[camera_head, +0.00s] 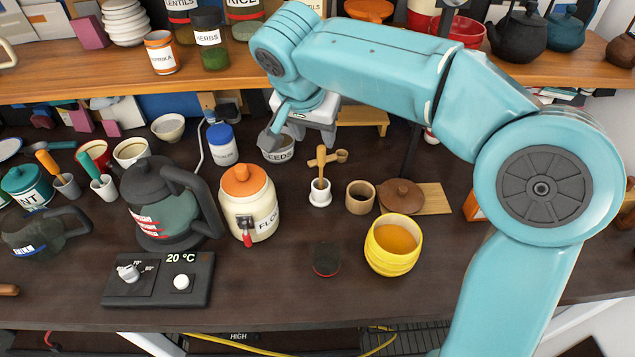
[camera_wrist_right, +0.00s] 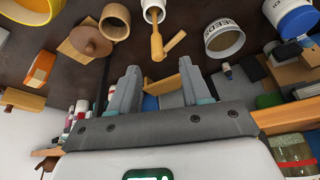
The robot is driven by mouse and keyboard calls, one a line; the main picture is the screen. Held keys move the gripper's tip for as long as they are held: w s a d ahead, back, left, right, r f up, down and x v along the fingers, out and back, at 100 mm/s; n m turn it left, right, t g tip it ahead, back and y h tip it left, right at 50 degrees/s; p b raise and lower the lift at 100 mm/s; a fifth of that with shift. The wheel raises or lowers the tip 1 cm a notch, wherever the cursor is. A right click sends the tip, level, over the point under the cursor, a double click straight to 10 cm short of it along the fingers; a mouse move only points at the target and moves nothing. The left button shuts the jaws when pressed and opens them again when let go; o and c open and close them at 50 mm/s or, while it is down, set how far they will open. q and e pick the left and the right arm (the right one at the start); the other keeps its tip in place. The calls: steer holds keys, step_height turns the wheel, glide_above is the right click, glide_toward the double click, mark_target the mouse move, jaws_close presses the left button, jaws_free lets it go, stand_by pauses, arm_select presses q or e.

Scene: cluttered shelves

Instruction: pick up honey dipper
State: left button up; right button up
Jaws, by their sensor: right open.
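A small white cup (camera_head: 320,197) stands mid-table with a wooden stick (camera_head: 321,165) upright in it; I cannot tell whether this is the honey dipper or a pestle. A second wooden piece with a rounded end (camera_head: 341,156) lies crosswise just behind it. In the right wrist view the stick (camera_wrist_right: 157,42) and the cup (camera_wrist_right: 153,10) are beyond the fingertips. My right gripper (camera_head: 288,134) is behind and left of the cup, partly hidden by its own wrist. Its two fingers are apart and empty in the right wrist view (camera_wrist_right: 160,88). My left gripper does not show.
A seeds pot (camera_head: 279,151) is close beside the right gripper. A shelf (camera_head: 110,72) runs behind.

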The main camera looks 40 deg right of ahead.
mark_target(321, 148)
steer(key=x, duration=0.3)
steer(key=shift+s+d+f, duration=0.15)
steer(key=shift+d+f, duration=0.05)
steer(key=shift+f, duration=0.2)
steer(key=x, duration=0.5)
steer(key=shift+w+d+f, duration=0.2)
steer(key=shift+s+r, duration=0.1)
jaws_close()
